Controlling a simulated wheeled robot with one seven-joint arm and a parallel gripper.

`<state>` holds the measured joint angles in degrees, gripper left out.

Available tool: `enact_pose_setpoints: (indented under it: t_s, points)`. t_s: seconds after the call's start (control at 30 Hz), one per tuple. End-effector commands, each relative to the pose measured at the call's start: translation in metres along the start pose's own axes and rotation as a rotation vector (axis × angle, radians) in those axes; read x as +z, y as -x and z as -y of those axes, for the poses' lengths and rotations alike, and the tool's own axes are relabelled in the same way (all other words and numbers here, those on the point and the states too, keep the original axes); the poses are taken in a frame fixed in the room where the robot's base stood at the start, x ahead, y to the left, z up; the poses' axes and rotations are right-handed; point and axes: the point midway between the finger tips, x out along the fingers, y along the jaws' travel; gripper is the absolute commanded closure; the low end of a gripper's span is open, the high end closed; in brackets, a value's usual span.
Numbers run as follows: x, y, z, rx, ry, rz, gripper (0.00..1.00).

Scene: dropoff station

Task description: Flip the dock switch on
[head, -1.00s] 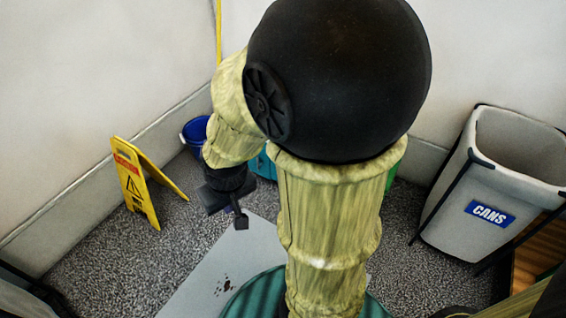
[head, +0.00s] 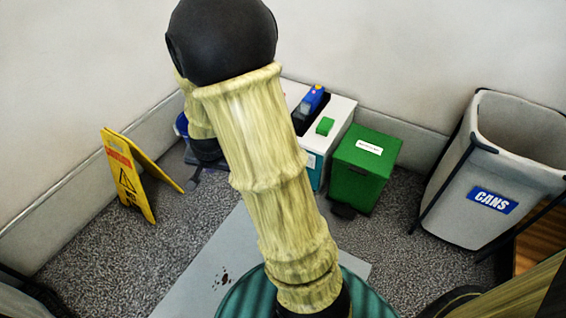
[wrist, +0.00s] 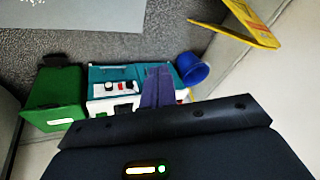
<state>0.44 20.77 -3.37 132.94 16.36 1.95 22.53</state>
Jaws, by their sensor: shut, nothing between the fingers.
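The dock appears to be the white and teal unit (head: 343,108) against the back wall, partly behind my arm in the head view. In the wrist view its front panel (wrist: 98,90) faces me, with a small red knob (wrist: 109,86) and a dark control (wrist: 126,85) on a white strip. I cannot tell which control is the switch, or its position. My gripper (wrist: 157,70) is shut and empty; its fingers overlap the panel's right part in the wrist view. In the head view, the gripper is low at left beside my arm, partly hidden.
A green bin (head: 362,172) stands right of the unit. A blue bucket (wrist: 192,69) stands on its other side. A yellow wet-floor sign (head: 128,180) is at left, a grey CANS bin (head: 470,190) at right.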

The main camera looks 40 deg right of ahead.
Motion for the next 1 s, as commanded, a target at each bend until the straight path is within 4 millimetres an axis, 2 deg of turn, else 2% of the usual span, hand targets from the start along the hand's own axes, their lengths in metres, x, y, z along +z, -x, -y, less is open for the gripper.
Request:
enact_pose_setpoints:
  t_s: [0.03, 0.17, 0.27, 0.47, 0.6, 0.8, 0.9, 1.0]
  points:
    - [-0.011, -0.029, -0.001, 0.003, -0.102, -0.032, 1.00]
    - [-0.044, -0.086, -0.006, 0.001, -0.386, -0.144, 1.00]
    - [-0.068, -0.129, -0.018, -0.003, -0.595, -0.242, 1.00]
    - [-0.105, -0.211, -0.058, -0.024, -0.978, -0.467, 1.00]
    - [-0.120, -0.262, -0.097, -0.061, -1.213, -0.648, 1.00]
    - [-0.127, -0.321, -0.159, -0.155, -1.479, -0.925, 1.00]
    - [-0.126, -0.337, -0.182, -0.206, -1.559, -1.030, 1.00]
    - [-0.125, -0.343, -0.194, -0.240, -1.600, -1.090, 1.00]
